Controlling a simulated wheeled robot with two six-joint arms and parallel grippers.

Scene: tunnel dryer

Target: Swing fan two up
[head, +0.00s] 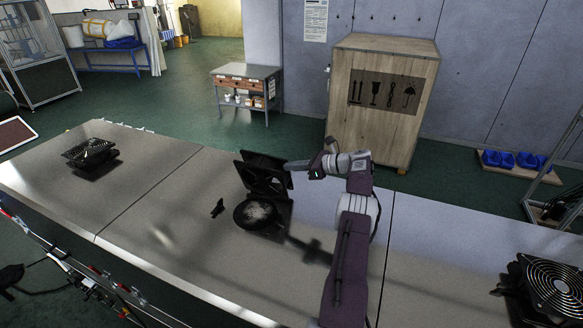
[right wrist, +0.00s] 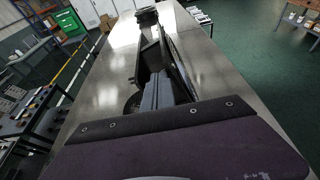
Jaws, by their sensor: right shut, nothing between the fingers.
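The middle fan, which I take to be fan two, is a dark square unit (head: 264,174) tilted up on the long metal top, beside a round dark-rimmed opening (head: 258,213). My right gripper (head: 290,165) is shut and empty, with its tips at the raised unit's right edge; I cannot tell whether they touch it. In the right wrist view the shut grey fingers (right wrist: 157,92) point along the top, close to the dark raised frame (right wrist: 180,62). My left gripper is not in view.
Another dark fan (head: 90,153) sits at the left of the metal top (head: 150,205), and a round-grilled fan (head: 552,287) at the right end. A small dark piece (head: 217,208) lies left of the opening. A wooden crate (head: 385,140) stands behind.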

